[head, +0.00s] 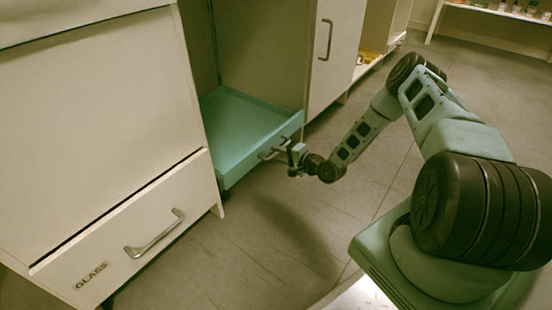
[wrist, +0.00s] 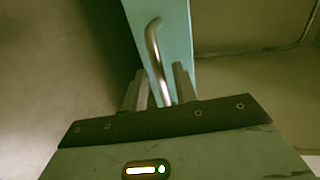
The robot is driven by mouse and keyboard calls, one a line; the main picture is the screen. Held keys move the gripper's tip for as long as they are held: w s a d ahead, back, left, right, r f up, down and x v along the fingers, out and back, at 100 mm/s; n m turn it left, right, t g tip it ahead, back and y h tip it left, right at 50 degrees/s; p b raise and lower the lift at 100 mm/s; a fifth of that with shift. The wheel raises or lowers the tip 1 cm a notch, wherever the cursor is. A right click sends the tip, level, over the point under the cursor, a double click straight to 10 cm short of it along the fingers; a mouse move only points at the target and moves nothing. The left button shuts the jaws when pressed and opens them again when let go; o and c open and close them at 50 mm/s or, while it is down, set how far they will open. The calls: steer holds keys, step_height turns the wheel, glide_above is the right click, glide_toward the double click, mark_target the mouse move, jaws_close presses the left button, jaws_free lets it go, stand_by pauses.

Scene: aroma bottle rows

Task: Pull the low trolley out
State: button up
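The low trolley is a teal tray (head: 240,107) standing low in the open bay between two cabinets. Its front panel (head: 258,150) is roughly at the cabinet fronts and faces my arm. A metal bar handle (head: 268,155) sticks out from that panel. My gripper (head: 290,148) is at the handle's right end. In the wrist view, the handle (wrist: 157,55) runs down between the two fingers of my gripper (wrist: 160,85). A narrow gap shows beside the bar, so the fingers look open around it. The trolley's wheels are mostly hidden.
A cabinet with a drawer marked GLASS (head: 125,235) stands at left. A closed cabinet door (head: 333,50) borders the bay at right. A shelf with small bottles (head: 500,12) is at the far right. The floor (head: 260,240) before the trolley is clear.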

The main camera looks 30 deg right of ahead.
steer(key=shift+w+a+f, duration=0.1)
steer(key=shift+w+a, duration=0.15)
steer(key=shift+w, duration=0.45)
jaws_close()
steer(key=shift+s, duration=0.1)
steer(key=f+p+v, duration=0.2)
steer(key=v, duration=1.1)
steer(key=s+f+p+v, duration=0.1)
steer(key=f+p+v, duration=0.2)
steer(key=v, duration=1)
steer(key=f+p+v, duration=0.3)
steer(key=v, duration=1)
steer(key=shift+v, duration=0.8)
steer(key=shift+f, duration=0.3)
jaws_free()
steer(key=shift+d, duration=0.1)
